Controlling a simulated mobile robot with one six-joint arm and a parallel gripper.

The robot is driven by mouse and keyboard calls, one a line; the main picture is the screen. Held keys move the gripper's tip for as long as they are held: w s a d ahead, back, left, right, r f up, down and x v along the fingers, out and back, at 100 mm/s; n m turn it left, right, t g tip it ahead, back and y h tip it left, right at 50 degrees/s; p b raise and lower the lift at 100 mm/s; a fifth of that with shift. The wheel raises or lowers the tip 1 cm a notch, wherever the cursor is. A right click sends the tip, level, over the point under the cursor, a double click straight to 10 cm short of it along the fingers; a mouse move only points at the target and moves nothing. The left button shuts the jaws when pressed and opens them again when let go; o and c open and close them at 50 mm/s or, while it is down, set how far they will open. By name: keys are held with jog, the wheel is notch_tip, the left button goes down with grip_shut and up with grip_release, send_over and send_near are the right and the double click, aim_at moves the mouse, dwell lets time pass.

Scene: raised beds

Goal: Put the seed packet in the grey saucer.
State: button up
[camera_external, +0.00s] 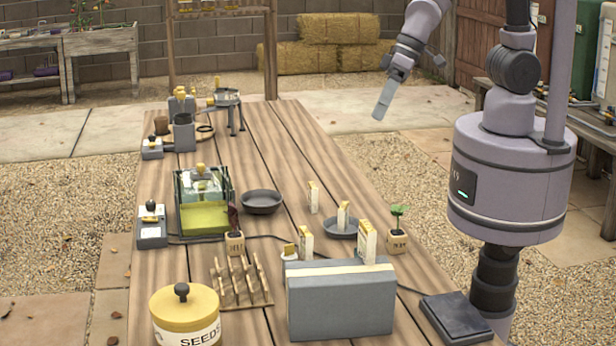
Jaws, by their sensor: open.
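Several small cream seed packets with yellow tops stand upright on the wooden table. One packet (313,197) stands behind the others, right of a dark round dish (262,202). Another packet (343,215) stands at a blue-grey saucer (328,230); I cannot tell whether it is inside or just behind it. A third packet (305,244) and a fourth packet (367,243) stand nearer the camera, behind a grey box. Which packet and which dish the task names is not clear. My gripper (383,103) is open and empty, high beyond the table's right edge, apart from all packets.
The grey box (340,304) stands at the front. A potted seedling (397,240), a wooden peg rack (240,282), a yellow-lidded seed tin (185,318) and a glass tank (204,205) stand around the packets. A cable crosses the table. The table's back right is clear.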

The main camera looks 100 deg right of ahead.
jog(key=s+a+r, duration=0.1)
jog(key=s+r, duration=1)
jog(key=s, duration=0.3)
jog(key=shift+s+a+y, duration=0.15)
jog(key=shift+y, duration=0.15)
